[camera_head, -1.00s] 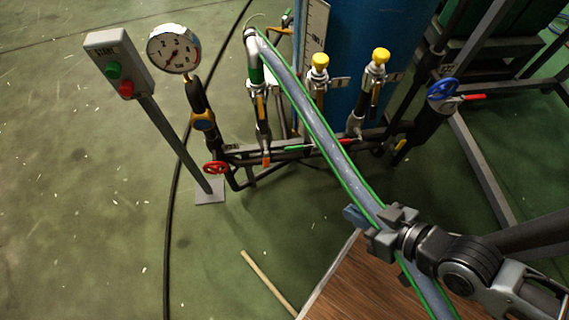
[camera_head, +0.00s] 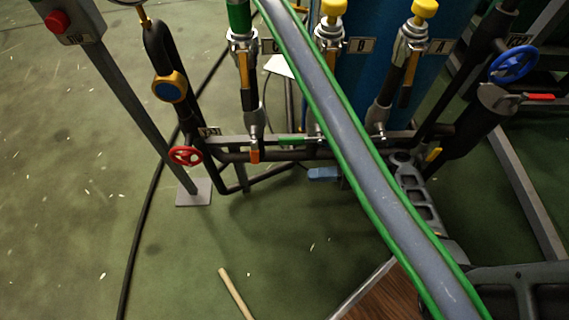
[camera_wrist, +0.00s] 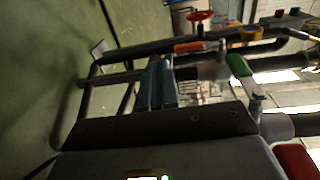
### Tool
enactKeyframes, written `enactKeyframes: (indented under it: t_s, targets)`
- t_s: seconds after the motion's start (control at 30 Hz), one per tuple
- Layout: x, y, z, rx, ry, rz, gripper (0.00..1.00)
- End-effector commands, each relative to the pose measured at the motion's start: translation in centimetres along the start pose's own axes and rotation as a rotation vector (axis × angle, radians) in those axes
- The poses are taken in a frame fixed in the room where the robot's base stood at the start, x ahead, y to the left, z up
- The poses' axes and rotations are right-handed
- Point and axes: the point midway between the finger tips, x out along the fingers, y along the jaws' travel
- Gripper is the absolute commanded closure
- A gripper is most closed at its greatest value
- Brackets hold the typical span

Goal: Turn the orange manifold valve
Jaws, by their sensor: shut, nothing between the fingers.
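The orange manifold valve handle (camera_head: 254,155) hangs at the left part of the dark horizontal manifold pipe (camera_head: 285,155). The orange handle also shows in the wrist view (camera_wrist: 190,47), beyond the fingertips. My gripper is shut and empty. Its blue fingertips (camera_head: 323,174) show just left of the hose, below the pipe and right of the orange handle, apart from it. The hose hides much of my gripper in the head view. In the wrist view the closed fingers (camera_wrist: 160,66) point toward the pipe.
A green-edged hose (camera_head: 345,130) crosses in front of the manifold. A green handle (camera_head: 295,140) and a yellow handle (camera_head: 433,154) sit on the same pipe. A red wheel (camera_head: 186,155) is at left, a blue wheel (camera_head: 513,63) at right. A stick (camera_head: 236,294) lies on the floor.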

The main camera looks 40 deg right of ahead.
Motion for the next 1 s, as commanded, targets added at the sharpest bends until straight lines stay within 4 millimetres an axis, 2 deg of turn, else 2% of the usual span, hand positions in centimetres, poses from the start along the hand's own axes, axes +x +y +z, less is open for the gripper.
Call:
enactKeyframes:
  t_s: [0.03, 0.1, 0.23, 0.37, 1.0]
  targets:
    - [-0.3, -0.1, -1.3, -0.014, -0.007, -0.058, 1.0]
    - [-0.7, -1.0, -2.3, -0.029, -0.017, -0.119, 1.0]
    - [-1.1, -2.0, -3.0, -0.045, -0.028, -0.175, 1.0]
    - [-0.3, -2.3, -3.0, -0.048, -0.033, -0.181, 1.0]
    - [10.8, -4.1, -2.5, -0.047, -0.032, -0.178, 1.0]
